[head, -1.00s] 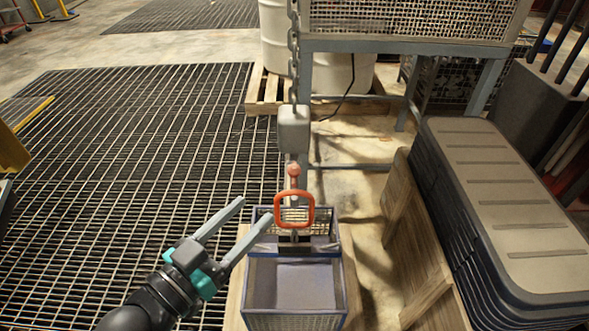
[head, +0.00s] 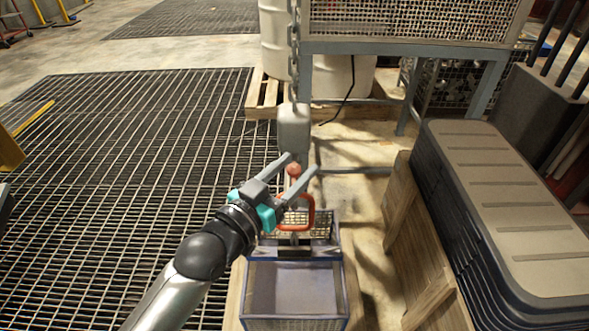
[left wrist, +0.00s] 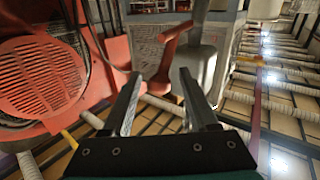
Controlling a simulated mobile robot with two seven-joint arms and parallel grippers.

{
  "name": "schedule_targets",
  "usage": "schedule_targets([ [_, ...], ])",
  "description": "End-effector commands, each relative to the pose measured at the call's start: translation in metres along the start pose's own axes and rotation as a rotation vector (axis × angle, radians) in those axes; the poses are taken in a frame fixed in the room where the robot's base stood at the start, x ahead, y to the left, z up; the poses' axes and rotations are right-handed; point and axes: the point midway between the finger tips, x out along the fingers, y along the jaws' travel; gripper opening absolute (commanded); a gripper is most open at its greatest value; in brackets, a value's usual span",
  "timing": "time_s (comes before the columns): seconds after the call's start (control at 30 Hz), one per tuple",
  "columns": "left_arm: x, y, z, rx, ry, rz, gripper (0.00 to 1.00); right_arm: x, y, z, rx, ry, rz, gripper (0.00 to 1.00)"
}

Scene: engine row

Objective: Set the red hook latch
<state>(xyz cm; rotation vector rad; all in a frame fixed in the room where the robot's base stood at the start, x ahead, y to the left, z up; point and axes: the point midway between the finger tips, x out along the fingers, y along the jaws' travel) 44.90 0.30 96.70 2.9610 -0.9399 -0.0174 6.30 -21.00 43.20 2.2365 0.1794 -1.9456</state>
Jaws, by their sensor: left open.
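The red hook latch (head: 293,170) shows in the head view as a small red knob below the grey hook block (head: 293,127), which hangs on a chain. An orange-red ring handle (head: 309,216) stands just below it, over a wire basket (head: 295,285). My left gripper (head: 302,163) is open, with its fingers around the knob in the picture; contact cannot be told. In the left wrist view, the red latch (left wrist: 166,52) appears beyond and between the open fingertips (left wrist: 160,75), beside the grey block (left wrist: 195,68). My fingers and wrist partly cover the ring. My right gripper is not in view.
A stack of dark lidded cases (head: 520,210) and a wooden pallet (head: 400,235) stand to the right. A grey metal frame (head: 400,47) with mesh is behind. Floor grating (head: 110,190) is open at left. A large red housing (left wrist: 45,80) fills the wrist view's left.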

Motion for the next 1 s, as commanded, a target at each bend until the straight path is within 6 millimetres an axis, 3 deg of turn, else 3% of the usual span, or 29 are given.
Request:
schedule_targets([
  [0.33,0.0029,0.0002,0.0,0.0,-0.001,0.0,0.58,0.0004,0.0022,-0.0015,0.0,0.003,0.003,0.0],
  [0.83,0.0025,0.0001,0.0,0.0,0.0,0.0,0.02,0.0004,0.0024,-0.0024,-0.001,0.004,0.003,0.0],
  [1.0,0.0025,0.0001,0.0,0.0,0.0,0.0,0.0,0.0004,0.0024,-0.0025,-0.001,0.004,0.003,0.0],
])
